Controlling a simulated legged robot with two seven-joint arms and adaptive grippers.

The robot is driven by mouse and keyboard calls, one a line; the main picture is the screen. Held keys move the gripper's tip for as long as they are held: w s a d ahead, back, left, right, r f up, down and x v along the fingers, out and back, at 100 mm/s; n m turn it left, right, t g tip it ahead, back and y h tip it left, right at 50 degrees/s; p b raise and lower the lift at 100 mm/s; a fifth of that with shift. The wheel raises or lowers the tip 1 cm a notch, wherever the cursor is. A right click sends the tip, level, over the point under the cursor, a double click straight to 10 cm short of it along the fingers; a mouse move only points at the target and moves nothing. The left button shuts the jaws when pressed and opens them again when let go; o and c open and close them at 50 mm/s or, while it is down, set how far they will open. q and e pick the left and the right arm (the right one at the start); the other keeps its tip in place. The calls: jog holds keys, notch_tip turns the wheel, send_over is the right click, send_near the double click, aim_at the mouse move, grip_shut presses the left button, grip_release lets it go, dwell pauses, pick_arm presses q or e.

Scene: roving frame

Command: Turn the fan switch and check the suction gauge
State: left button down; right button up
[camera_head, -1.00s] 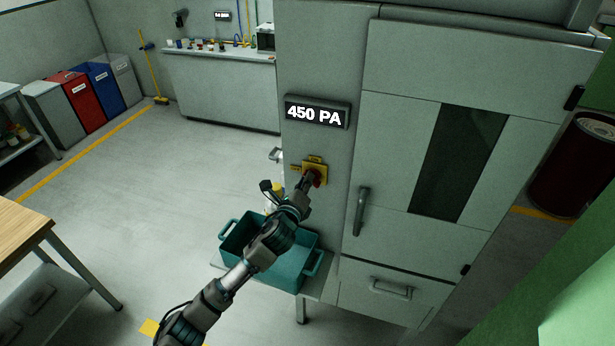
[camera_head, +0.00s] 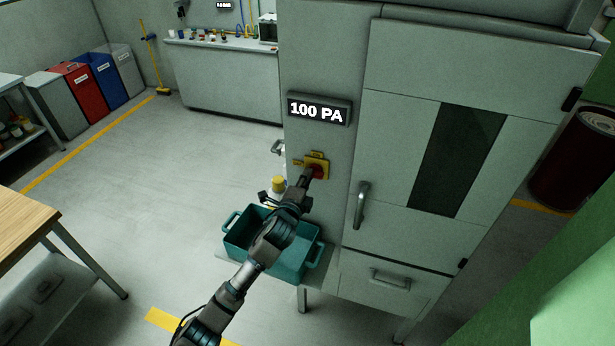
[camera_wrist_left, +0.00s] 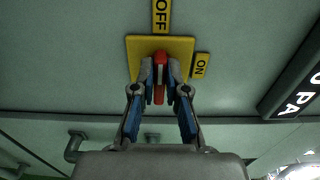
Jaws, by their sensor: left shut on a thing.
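The fan switch (camera_head: 318,172) is a red handle on a yellow plate on the grey cabinet's side panel. In the left wrist view, the red handle (camera_wrist_left: 160,60) lines up with the OFF label (camera_wrist_left: 161,14); the ON label (camera_wrist_left: 201,66) is at the plate's right. My left gripper (camera_head: 307,179) is shut on the handle, one finger on each side. The fingers hide part of it. The suction gauge (camera_head: 318,110), a black display above the switch, reads 100 PA. Its edge shows in the left wrist view (camera_wrist_left: 295,90). My right gripper is not in view.
A teal crate (camera_head: 235,249) stands on a low stand under my left arm. A yellow-capped bottle (camera_head: 278,184) is behind it. The cabinet door handle (camera_head: 361,205) is right of the switch. A wooden table (camera_head: 22,225) is at left. The floor between is clear.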

pick_arm(q)
jog(key=shift+a, duration=0.1)
dwell(0.4)
jog(key=c, duration=1.2)
grip_release()
jog(key=shift+w, duration=0.1)
jog(key=shift+w+f, duration=0.15)
jog(key=v, duration=1.2)
